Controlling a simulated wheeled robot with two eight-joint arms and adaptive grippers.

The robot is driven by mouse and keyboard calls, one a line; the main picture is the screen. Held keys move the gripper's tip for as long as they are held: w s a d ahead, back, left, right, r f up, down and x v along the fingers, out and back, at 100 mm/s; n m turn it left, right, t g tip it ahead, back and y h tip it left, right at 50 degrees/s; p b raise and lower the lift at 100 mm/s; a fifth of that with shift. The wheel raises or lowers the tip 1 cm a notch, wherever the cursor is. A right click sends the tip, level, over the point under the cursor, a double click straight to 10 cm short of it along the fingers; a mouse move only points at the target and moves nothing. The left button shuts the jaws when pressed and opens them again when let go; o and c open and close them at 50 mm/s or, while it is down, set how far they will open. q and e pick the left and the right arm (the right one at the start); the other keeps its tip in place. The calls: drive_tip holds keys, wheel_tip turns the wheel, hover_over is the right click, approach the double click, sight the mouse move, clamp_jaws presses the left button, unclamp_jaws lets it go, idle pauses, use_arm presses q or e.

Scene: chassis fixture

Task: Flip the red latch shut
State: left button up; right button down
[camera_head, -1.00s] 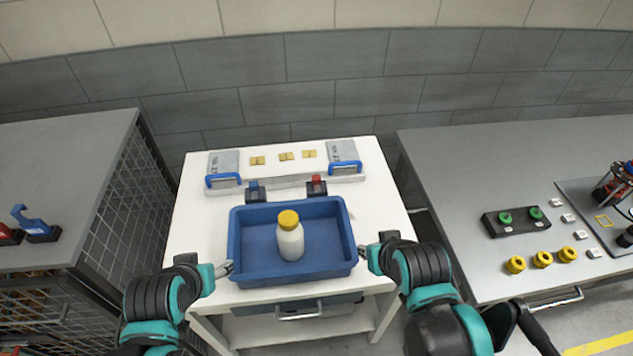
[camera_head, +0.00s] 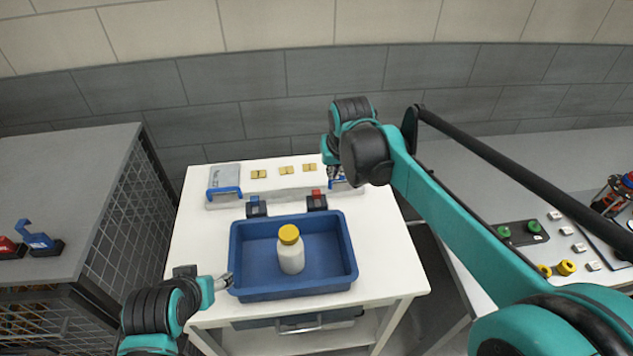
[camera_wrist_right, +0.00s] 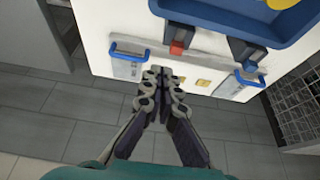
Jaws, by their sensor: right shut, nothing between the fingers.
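A red latch (camera_head: 316,199) on a dark base stands behind the blue tray, at the right of a similar blue latch (camera_head: 255,205). The red latch also shows in the right wrist view (camera_wrist_right: 177,47), just beyond my fingertips. Its exact angle is too small to tell. My right gripper (camera_head: 336,174) is over the back right of the white table, by the right blue-handled grey block; my arm partly hides it. In the right wrist view its fingers (camera_wrist_right: 165,74) are together and empty, apart from the latch. My left gripper (camera_head: 225,282) is by the tray's left front corner; its jaws are unclear.
The blue tray (camera_head: 240,270) holds a white bottle with a yellow cap (camera_head: 290,252). Grey blocks with blue handles (camera_head: 224,183) and small yellow pieces (camera_head: 284,170) line the back. Another red latch and blue latch (camera_head: 38,241) sit on the left grey table.

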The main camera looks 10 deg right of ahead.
drive_tip(key=g, duration=0.1)
hover_over(317, 198)
drive_tip(key=w, duration=0.4)
wheel_tip(317, 198, down, 2)
drive_tip(key=f, duration=0.1)
drive_tip(key=shift+s+d+r, duration=0.15)
drive_tip(key=shift+s+r, duration=0.05)
drive_tip(key=shift+r, duration=0.05)
wheel_tip(317, 198, down, 10)
drive_tip(key=b, duration=0.4)
drive_tip(key=shift+s+r, duration=0.25)
drive_tip(key=shift+s, duration=0.05)
drive_tip(key=shift+s, duration=0.1)
